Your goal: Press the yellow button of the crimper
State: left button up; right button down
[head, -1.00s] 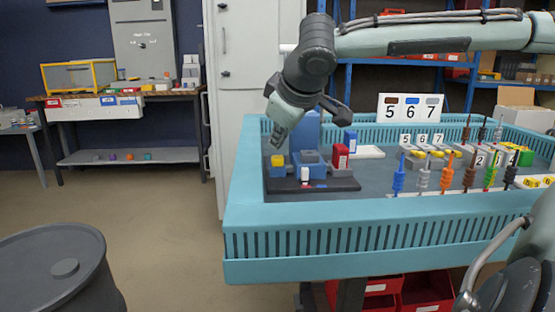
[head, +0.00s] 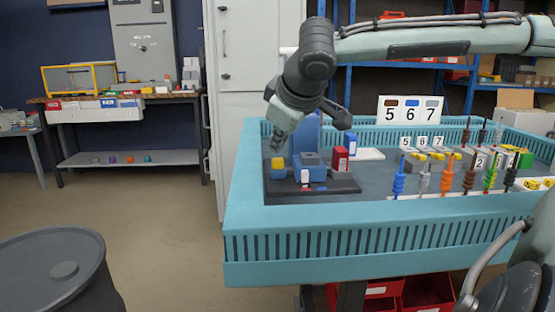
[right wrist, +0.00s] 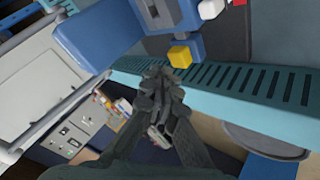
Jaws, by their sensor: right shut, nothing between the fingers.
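The crimper (head: 312,172) is a blue and grey device on a dark base at the left end of the teal-rimmed table. Its yellow button (head: 278,162) is a small block on its left side. It also shows in the right wrist view (right wrist: 180,57), just beyond the fingers. My right gripper (head: 277,144) is shut and empty, pointing down close above the yellow button. In the right wrist view its fingertips (right wrist: 160,78) lie a little to the left of and below the button, with a gap seen between them. My left gripper is not in view.
A red block (head: 339,158) and a blue block (head: 350,143) stand right of the crimper. Several coloured plugs (head: 447,178) stand further right, before numbered sockets. The slotted teal rim (head: 380,238) edges the table. A dark barrel (head: 50,265) stands at lower left.

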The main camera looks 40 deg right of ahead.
aim_at(279, 161)
jog(key=shift+f, duration=0.15)
dwell(0.4)
jog(key=shift+f, duration=0.3)
jog(key=shift+f, duration=0.55)
dwell(0.7)
dwell(0.3)
jog(key=shift+r+p, duration=0.95)
jog(key=shift+r, duration=0.05)
notch_tip(279, 161, up, 5)
jog(key=p, duration=0.5)
jog(key=shift+p, duration=0.35)
